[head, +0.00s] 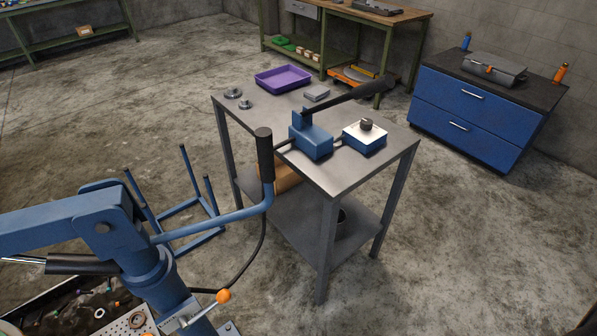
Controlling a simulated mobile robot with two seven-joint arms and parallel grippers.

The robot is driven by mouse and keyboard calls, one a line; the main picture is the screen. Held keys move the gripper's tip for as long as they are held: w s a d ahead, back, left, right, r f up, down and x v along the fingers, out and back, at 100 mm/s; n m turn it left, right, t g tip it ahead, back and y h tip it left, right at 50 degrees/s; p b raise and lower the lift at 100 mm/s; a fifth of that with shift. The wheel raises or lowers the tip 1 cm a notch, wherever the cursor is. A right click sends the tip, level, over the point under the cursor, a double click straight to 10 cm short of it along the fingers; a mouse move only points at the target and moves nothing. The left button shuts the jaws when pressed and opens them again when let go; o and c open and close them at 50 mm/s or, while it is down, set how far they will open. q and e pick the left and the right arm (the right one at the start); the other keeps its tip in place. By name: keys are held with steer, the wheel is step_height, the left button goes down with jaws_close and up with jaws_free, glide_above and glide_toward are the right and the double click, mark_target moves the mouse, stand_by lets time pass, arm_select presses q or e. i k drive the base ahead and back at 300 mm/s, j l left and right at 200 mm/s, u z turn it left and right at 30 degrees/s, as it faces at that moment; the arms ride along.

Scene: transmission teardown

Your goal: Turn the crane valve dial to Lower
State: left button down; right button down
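A small blue box with a white top plate (357,137) stands on the right part of the metal table. A dark round knob (367,124), which looks like the valve dial, sits on that plate. Any markings on it are too small to read, so its setting cannot be told. The blue crane (105,222) fills the lower left, with a black-gripped handle (265,155) rising beside the table. A lever with an orange ball (223,296) is low on its post. Neither of my grippers is in view.
A blue pump block (311,140) with a long black lever stands left of the dial box on the metal table (300,174). A purple tray (283,78) and metal discs (233,93) lie behind. A blue cabinet (480,112) stands at right. Floor right of the table is clear.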

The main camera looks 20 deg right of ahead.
mark_target(367, 124)
steer(key=l+u, duration=0.25)
steer(key=u, duration=0.15)
steer(key=l+u, duration=0.25)
steer(key=u, duration=0.15)
steer(key=l+u, duration=0.25)
steer(key=u, duration=0.15)
steer(key=l+u, duration=0.2)
steer(key=u, duration=0.25)
steer(key=k+l+u, duration=0.2)
steer(key=l, duration=0.4)
steer(key=k+l+u, duration=0.15)
steer(key=k+l, duration=0.25)
steer(key=l, duration=0.15)
steer(key=k+l+u, duration=0.2)
steer(key=k+l, duration=0.15)
steer(key=l, duration=0.15)
